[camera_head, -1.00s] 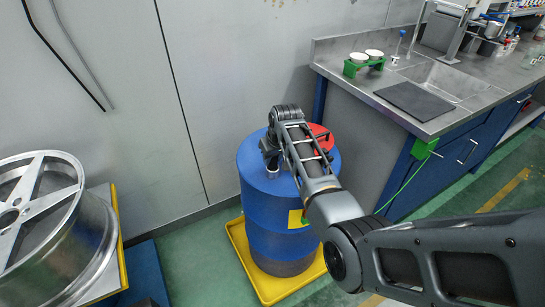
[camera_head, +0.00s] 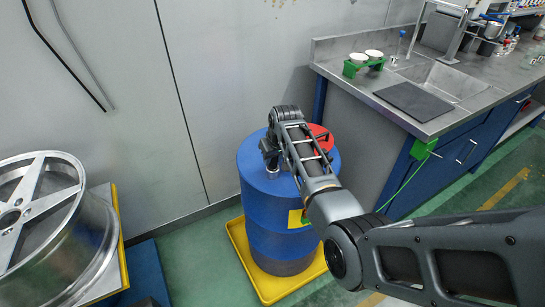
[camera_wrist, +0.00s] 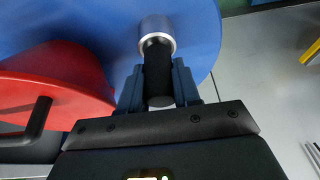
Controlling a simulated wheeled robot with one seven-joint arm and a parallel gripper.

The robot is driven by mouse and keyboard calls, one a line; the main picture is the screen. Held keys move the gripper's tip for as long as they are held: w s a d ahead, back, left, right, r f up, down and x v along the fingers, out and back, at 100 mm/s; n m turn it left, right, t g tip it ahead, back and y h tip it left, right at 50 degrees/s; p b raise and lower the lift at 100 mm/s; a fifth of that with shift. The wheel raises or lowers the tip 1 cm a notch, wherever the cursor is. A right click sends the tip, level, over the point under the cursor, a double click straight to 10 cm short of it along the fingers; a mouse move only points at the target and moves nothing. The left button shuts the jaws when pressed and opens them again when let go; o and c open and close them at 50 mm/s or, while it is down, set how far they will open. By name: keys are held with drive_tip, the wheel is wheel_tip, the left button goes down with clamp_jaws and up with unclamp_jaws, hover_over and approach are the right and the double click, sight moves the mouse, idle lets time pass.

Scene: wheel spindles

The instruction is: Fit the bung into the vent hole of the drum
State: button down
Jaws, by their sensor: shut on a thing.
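The blue drum (camera_head: 268,215) stands upright. My gripper (camera_head: 271,160) is over its top, beside the red funnel-like piece. In the wrist view my gripper (camera_wrist: 159,92) is shut on the bung (camera_wrist: 158,72), a black cylinder between the two fingers. The bung's far end overlaps the bright metal collar (camera_wrist: 158,27) around the vent hole on the drum top (camera_wrist: 95,20). I cannot tell how deep the bung sits in the hole. The collar also shows below my gripper in the head view (camera_head: 272,172).
The red piece (camera_wrist: 55,80) with a dark handle is close to the left of my gripper in the wrist view. The drum stands in a yellow tray (camera_head: 240,250). A metal-topped bench (camera_head: 345,85) is at the right, a wheel rim (camera_head: 75,225) at the left.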

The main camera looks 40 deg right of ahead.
drive_tip(key=shift+f+b, duration=0.4)
drive_tip(key=shift+f, duration=0.25)
drive_tip(key=c, duration=0.7)
unclamp_jaws()
drive_tip(key=shift+r, duration=0.1)
drive_tip(key=v, duration=0.7)
drive_tip(key=shift+s+r, duration=0.1)
drive_tip(key=shift+r, duration=0.2)
